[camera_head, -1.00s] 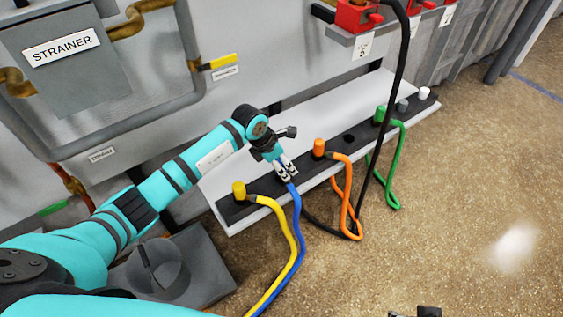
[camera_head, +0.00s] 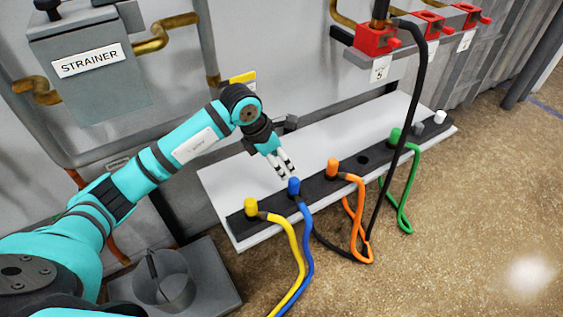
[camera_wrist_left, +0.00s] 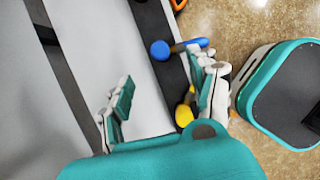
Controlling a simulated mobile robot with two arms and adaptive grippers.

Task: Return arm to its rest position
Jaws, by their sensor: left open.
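My left arm comes in from the left in the head view, and its gripper (camera_head: 284,170) is open and empty. It hangs above the white shelf (camera_head: 220,181), just behind the blue plug (camera_head: 294,187). The blue plug stands upright in the black strip, with its blue cable running down to the floor. In the left wrist view the open fingers (camera_wrist_left: 165,98) are wide apart, with the blue plug (camera_wrist_left: 160,50) beyond them, clear of both. The yellow plug (camera_wrist_left: 184,115) shows near the right finger. My right gripper is not in view.
A yellow plug (camera_head: 251,208), an orange plug (camera_head: 333,168) and a green plug (camera_head: 395,137) also stand in the strip. A black cable (camera_head: 411,110) hangs from the red connectors (camera_head: 377,39). The strainer box (camera_head: 90,70) is behind the arm. Floor at right is clear.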

